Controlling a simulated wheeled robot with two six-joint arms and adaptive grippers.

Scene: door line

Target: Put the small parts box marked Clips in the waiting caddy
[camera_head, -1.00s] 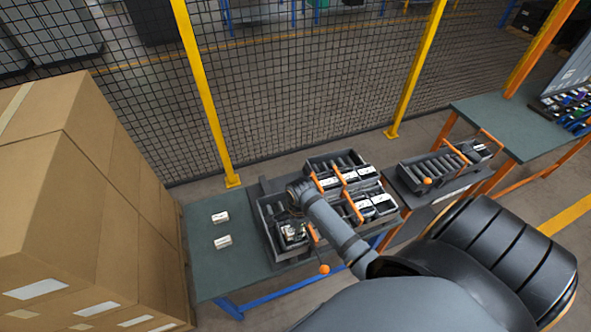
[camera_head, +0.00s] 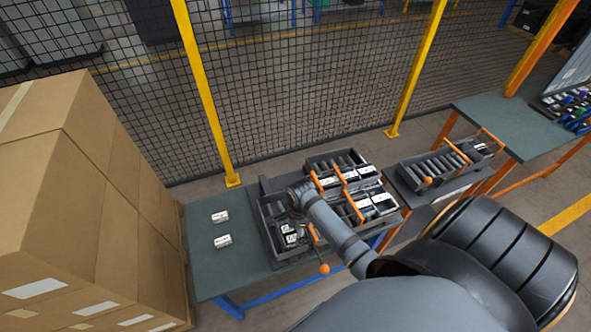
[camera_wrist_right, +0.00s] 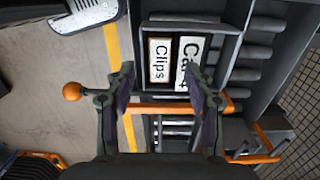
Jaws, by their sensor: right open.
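The parts box marked Clips (camera_wrist_right: 159,62) shows its white label in the right wrist view. It stands beside a box labelled "Cart" or similar (camera_wrist_right: 188,62), in a dark grey caddy compartment. In the head view two white-labelled boxes sit at the front of the left caddy (camera_head: 264,228); the nearer one appears to be Clips (camera_head: 291,240), its label unreadable there. My right gripper (camera_wrist_right: 162,76) is open, its fingers apart in front of the two labels, with nothing held. In the head view my forearm hides part of that caddy. My left gripper is not in view.
Another caddy (camera_head: 350,158) with labelled boxes and orange handles stands beside it. A separate caddy (camera_head: 428,172) stands further right. Two small white boxes lie on the green table (camera_head: 207,262). Stacked cartons (camera_head: 75,200) stand left; a mesh fence (camera_head: 300,80) is behind.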

